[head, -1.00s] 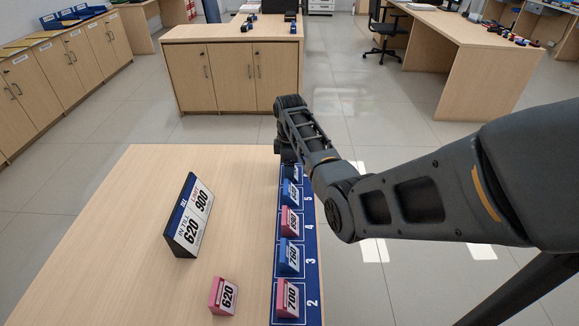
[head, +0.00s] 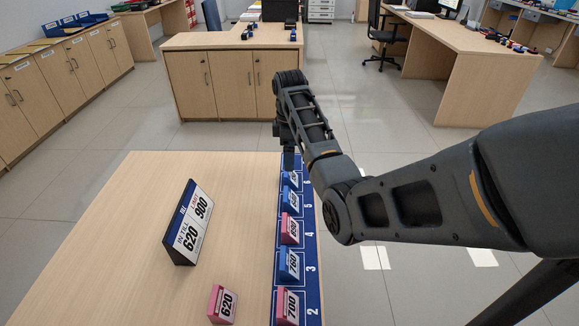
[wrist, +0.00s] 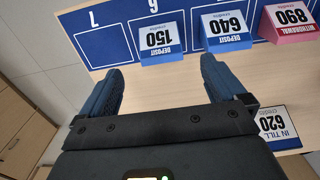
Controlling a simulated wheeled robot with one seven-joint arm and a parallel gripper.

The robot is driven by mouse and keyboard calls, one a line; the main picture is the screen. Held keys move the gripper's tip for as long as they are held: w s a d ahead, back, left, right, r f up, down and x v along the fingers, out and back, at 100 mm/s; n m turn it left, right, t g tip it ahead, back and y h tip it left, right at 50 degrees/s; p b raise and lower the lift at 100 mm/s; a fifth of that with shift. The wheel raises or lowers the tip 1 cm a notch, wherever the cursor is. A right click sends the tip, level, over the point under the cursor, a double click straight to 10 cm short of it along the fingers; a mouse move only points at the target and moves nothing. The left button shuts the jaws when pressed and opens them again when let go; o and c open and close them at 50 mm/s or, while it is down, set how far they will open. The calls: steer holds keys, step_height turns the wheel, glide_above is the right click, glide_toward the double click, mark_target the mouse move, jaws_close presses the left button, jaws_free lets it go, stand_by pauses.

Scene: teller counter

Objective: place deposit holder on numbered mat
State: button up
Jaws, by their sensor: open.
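The numbered mat (head: 309,235) is a dark blue strip along the table's right side. A blue deposit holder marked 150 stands in slot 6 and shows in the wrist view (wrist: 158,38). A blue deposit holder marked 640 (wrist: 225,27) stands in slot 5. A pink withdrawal holder marked 890 (head: 292,228) is in slot 4, a blue 760 holder (head: 289,264) in slot 3, a pink 700 holder (head: 290,306) in slot 2. My gripper (wrist: 162,70) is open and empty, its fingers apart and clear of the 150 holder. Slot 7 looks bare in the wrist view.
A pink 620 holder (head: 222,304) stands off the mat on the table. The table (head: 140,260) is clear to the left of the sign. A cabinet (head: 225,80) stands beyond a stretch of floor.

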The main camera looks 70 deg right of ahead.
steer(key=shift+r, duration=1.9)
